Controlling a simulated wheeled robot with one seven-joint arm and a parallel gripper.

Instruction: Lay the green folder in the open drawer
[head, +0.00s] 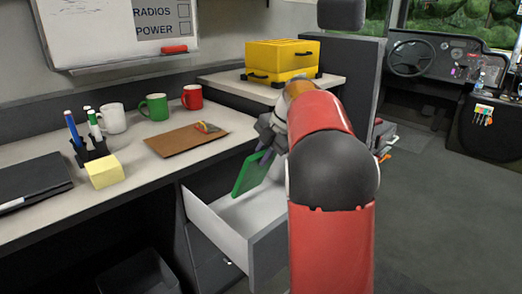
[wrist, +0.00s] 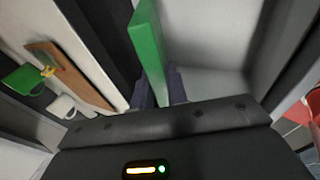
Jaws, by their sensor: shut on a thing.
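The green folder (head: 251,173) is held upright on edge, tilted, by my gripper (head: 268,152). In the head view it is above the open drawer (head: 221,228), near the drawer's back left part. In the wrist view the folder (wrist: 150,50) stands between the two dark fingertips (wrist: 160,88), which are shut on it. The drawer's pale inside (wrist: 210,40) shows to the right of the folder. The drawer looks empty where it shows. Whether the folder's lower edge touches the drawer floor, I cannot tell. My red arm hides the drawer's right side.
The desk (head: 140,190) runs above the drawer and holds a brown clipboard (head: 186,139), a white mug (head: 112,118), a green mug (head: 154,107), a red mug (head: 192,97), yellow notes (head: 104,171) and a pen holder (head: 92,150). A yellow case (head: 281,58) stands behind. Open floor lies right.

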